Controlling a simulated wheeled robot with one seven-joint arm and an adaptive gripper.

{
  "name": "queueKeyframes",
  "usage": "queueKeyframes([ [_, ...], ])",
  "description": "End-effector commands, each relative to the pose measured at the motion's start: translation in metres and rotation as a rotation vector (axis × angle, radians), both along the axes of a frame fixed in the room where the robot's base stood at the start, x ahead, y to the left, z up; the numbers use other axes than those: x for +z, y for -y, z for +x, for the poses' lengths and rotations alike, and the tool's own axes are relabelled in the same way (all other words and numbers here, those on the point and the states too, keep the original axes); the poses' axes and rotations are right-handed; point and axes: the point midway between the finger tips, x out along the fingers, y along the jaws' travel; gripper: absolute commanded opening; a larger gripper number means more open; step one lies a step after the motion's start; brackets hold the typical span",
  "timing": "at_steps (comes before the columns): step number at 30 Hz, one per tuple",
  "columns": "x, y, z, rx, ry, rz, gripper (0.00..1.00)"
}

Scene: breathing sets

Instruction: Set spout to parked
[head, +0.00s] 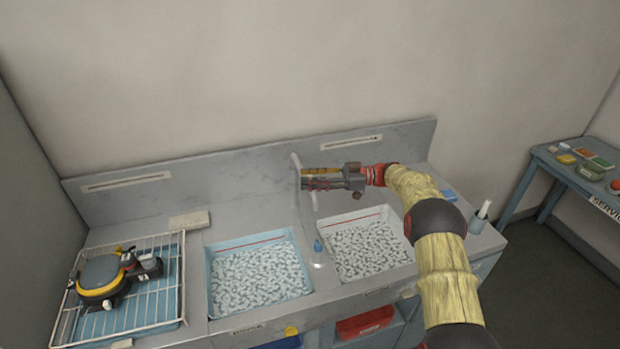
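The pale, slim spout (295,162) rises at the back of the sink counter, between the two basins. Its lower part is partly hidden by my gripper, so I cannot tell exactly which way it points. My gripper (304,179) reaches in from the right, with its fingers pointing left. The fingers are apart, with a gap between them. Their tips are right beside the spout; I cannot tell whether they touch it. No parked mark can be made out.
The left basin (206,270) and right basin (408,240) hold foamy water. A wire rack (160,308) at left holds a yellow-and-black mask. A brush holder (479,220) stands at right. A blue service table (545,160) is farther right.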

Motion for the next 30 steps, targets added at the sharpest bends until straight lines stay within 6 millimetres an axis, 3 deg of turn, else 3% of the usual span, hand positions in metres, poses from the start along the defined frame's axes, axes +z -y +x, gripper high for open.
queueKeyframes([
  [11,0.0,0.007,0.001,-0.001,0.0,0.0,0.36],
  [24,-0.001,0.088,0.009,-0.002,0.0,0.0,0.36],
  [30,-0.001,0.113,0.011,-0.001,0.0,0.0,0.36],
])
